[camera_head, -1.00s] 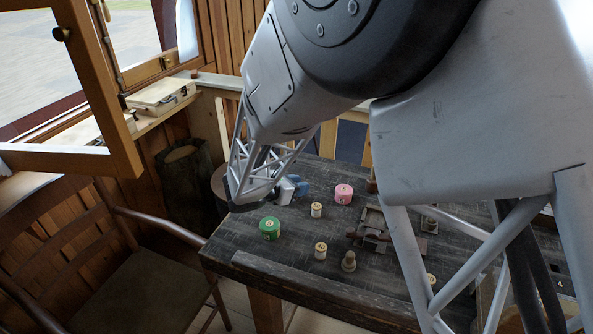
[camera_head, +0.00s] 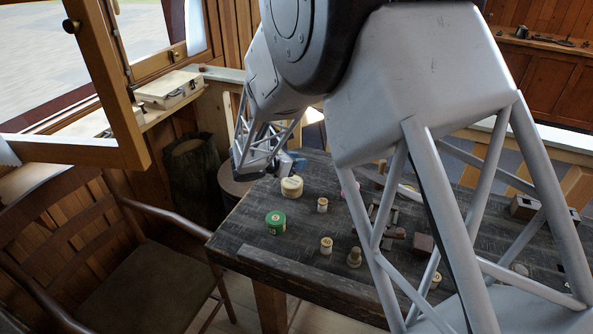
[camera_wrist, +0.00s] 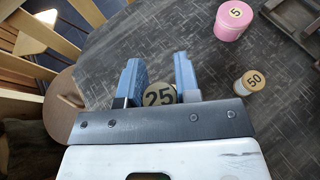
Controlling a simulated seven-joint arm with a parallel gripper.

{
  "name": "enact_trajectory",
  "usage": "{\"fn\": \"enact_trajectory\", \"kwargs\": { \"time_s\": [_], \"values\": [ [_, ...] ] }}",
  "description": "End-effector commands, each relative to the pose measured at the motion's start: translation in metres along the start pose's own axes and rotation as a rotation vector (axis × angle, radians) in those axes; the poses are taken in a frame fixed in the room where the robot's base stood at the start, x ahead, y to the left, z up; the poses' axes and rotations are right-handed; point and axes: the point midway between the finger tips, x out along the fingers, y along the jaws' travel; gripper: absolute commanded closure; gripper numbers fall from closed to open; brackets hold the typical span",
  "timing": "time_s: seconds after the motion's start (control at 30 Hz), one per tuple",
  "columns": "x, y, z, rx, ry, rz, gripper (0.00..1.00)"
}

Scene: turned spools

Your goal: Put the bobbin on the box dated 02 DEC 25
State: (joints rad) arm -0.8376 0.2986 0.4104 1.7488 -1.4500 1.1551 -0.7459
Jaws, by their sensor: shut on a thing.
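My gripper (camera_wrist: 160,80) is shut on a small round piece with "25" on its pale top (camera_wrist: 159,95), which looks like a bobbin. Its lower part is hidden by the gripper. In the head view my gripper (camera_head: 289,163) is over the far left part of the table, just behind a cream round box (camera_head: 291,188). A green round box (camera_head: 276,224) stands nearer the front. A pink round box (camera_head: 347,192) is partly hidden by my arm there; in the wrist view it is at the top right (camera_wrist: 233,20). The box dates are too small to read.
A spool marked 50 (camera_wrist: 250,82) stands on the dark table; other spools stand near the front (camera_head: 326,246) (camera_head: 354,258). A wooden stool (camera_wrist: 62,100) is beyond the table's edge. My arm hides much of the right side.

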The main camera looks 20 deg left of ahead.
Motion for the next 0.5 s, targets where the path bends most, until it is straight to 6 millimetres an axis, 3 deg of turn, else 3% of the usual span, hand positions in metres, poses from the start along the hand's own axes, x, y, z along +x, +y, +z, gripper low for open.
{"fn": "enact_trajectory", "kwargs": {
  "time_s": [0.27, 0.5],
  "values": [
    [0.002, 0.0, -0.004, -0.001, 0.0, 0.0, 0.92],
    [0.01, 0.0, -0.025, -0.002, 0.0, -0.001, 0.92]
  ]
}}
